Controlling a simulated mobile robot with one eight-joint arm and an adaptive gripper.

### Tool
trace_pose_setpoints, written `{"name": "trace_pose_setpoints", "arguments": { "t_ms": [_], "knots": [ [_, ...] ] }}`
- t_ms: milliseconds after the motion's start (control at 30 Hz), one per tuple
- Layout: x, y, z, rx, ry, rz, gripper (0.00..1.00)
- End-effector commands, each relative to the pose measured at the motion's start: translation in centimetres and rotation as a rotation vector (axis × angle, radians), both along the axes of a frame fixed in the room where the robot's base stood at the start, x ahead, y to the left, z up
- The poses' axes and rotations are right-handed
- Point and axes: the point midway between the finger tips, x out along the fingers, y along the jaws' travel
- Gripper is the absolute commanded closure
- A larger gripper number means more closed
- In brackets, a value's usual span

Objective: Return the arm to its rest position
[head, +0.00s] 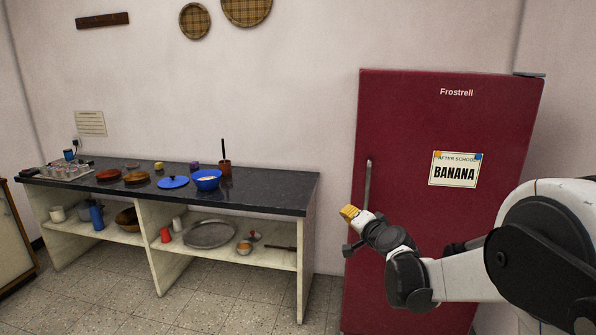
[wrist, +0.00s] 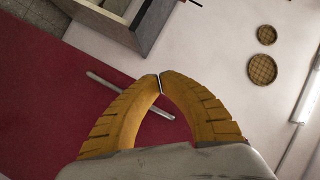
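My gripper (head: 349,212) is in front of the red fridge (head: 440,120) in the head view, near the left edge of its door and just below the fridge's metal handle (head: 367,182). In the wrist view my gripper (wrist: 160,76) has two yellow ribbed fingers whose tips meet, with nothing visible between them. The handle (wrist: 105,83) passes behind the fingers in the wrist view, and I cannot tell how far it is from them. My arm reaches in from the right of the head view, bent at the elbow.
A dark counter (head: 270,196) with a blue bowl (head: 208,180), a blue lid (head: 173,182) and several dishes stands left of the fridge. Its shelf holds a metal tray (head: 209,234). The tiled floor (head: 220,305) in front is clear.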

Motion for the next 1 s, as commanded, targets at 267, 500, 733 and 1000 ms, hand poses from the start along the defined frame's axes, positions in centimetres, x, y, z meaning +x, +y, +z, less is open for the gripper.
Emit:
{"name": "trace_pose_setpoints", "arguments": {
  "t_ms": [267, 500, 733, 1000],
  "knots": [
    [-14.4, 1.8, 3.3, -0.322, 0.166, 0.159, 1.0],
    [-28.4, 0.2, 0.8, -0.595, 0.345, 0.252, 1.0],
    [-38.9, -2.8, -3.3, -0.799, 0.501, 0.295, 1.0],
    [-42.4, -4.3, -5.0, -0.872, 0.562, 0.303, 1.0]
  ]
}}
